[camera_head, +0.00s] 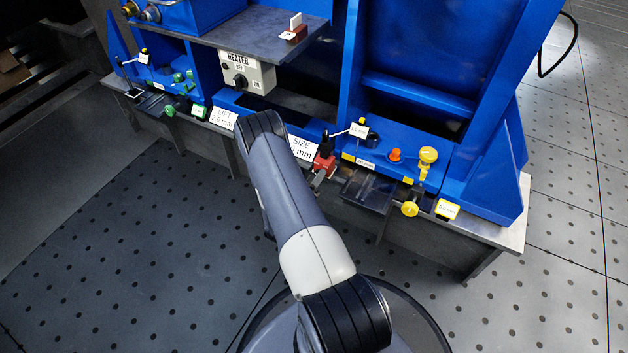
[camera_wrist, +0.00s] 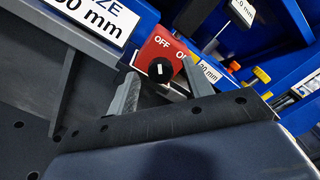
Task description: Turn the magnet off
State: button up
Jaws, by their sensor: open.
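The magnet switch is a red block (camera_wrist: 153,48) with OFF and ON printed in white. Its round black knob (camera_wrist: 160,77) carries a short white mark, roughly upright in the wrist view; I cannot tell which word it points to. In the head view the red block (camera_head: 324,162) sits at the front edge of the blue fixture, right of the SIZE label. My gripper (camera_wrist: 160,70) is open, one grey finger on each side of the knob. I cannot tell whether the fingers touch it. In the head view my arm mostly hides the gripper.
A SIZE label (camera_wrist: 97,15) is left of the switch. Yellow knobs (camera_head: 428,155) and an orange knob (camera_head: 395,155) stand to the right. A HEATER box (camera_head: 247,74) is up and left, below a grey shelf (camera_head: 245,35). The perforated floor (camera_head: 120,240) in front is clear.

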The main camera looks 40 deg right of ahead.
jog(key=shift+d, duration=0.1)
jog(key=shift+c, duration=0.6)
jog(key=c, duration=0.9)
jog(key=shift+m, duration=0.3)
jog(key=shift+m+b, duration=4.4)
jog(key=shift+m, duration=2.9)
